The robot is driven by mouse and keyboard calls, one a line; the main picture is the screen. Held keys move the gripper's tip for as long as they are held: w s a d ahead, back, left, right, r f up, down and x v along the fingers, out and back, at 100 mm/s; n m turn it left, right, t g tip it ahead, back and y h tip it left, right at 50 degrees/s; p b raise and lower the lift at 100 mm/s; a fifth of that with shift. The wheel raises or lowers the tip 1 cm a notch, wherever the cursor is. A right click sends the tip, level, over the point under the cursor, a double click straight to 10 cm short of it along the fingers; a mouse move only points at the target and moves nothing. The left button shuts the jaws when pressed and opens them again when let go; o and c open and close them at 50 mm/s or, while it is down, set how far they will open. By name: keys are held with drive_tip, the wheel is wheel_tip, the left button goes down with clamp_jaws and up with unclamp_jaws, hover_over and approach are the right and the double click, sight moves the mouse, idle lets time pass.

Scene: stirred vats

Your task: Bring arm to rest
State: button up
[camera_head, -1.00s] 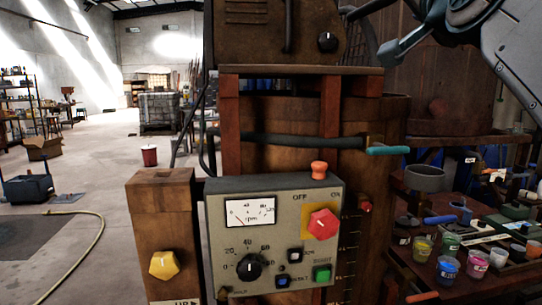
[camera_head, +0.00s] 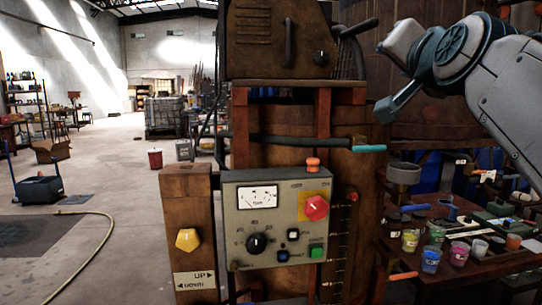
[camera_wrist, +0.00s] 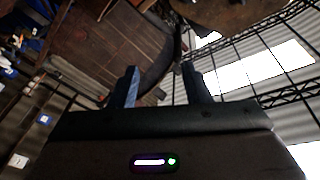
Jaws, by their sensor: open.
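My gripper (camera_wrist: 160,88) shows in the wrist view with its two fingers apart and nothing between them. It points up toward a dark round wooden vat side and the roof beams. In the head view my arm is raised at the upper right, in front of the wooden vat (camera_head: 375,185); the fingertips cannot be made out there. The grey control box (camera_head: 277,222) stands in the middle with a dial gauge, a black knob, a red knob and a green button. My arm is apart from it.
A table at the right holds several paint cups (camera_head: 431,260) and tools below my arm. A teal-tipped lever (camera_head: 369,149) sticks out over the control box. A post with a yellow knob (camera_head: 188,239) stands left of it. The floor at the left is open, with a yellow hose (camera_head: 95,245).

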drive_tip(key=s+a+f+n+g+y+p, duration=0.1)
drive_tip(key=a+f+n+g+p, duration=0.2)
drive_tip(key=f, duration=0.9)
drive_tip(key=s+a+f+n+g+y+p, duration=0.15)
drive_tip(key=f+g, duration=0.35)
drive_tip(key=f, duration=0.7)
drive_tip(key=s+f+n+g+p, duration=0.1)
drive_tip(key=s+f+g+p, duration=0.1)
drive_tip(key=s+f+g, duration=0.2)
drive_tip(key=s+a+f+n+g+h+p, duration=0.1)
drive_tip(key=s+f+g, duration=0.3)
drive_tip(key=s+f, duration=0.6)
wheel_tip(320, 180, down, 5)
drive_tip(key=shift+s+a+f+n+p, duration=0.1)
drive_tip(key=shift+s+a+n+p, duration=0.15)
drive_tip(key=shift+n+p, duration=0.4)
drive_tip(key=shift+w, duration=0.1)
drive_tip(key=shift+c, duration=0.7)
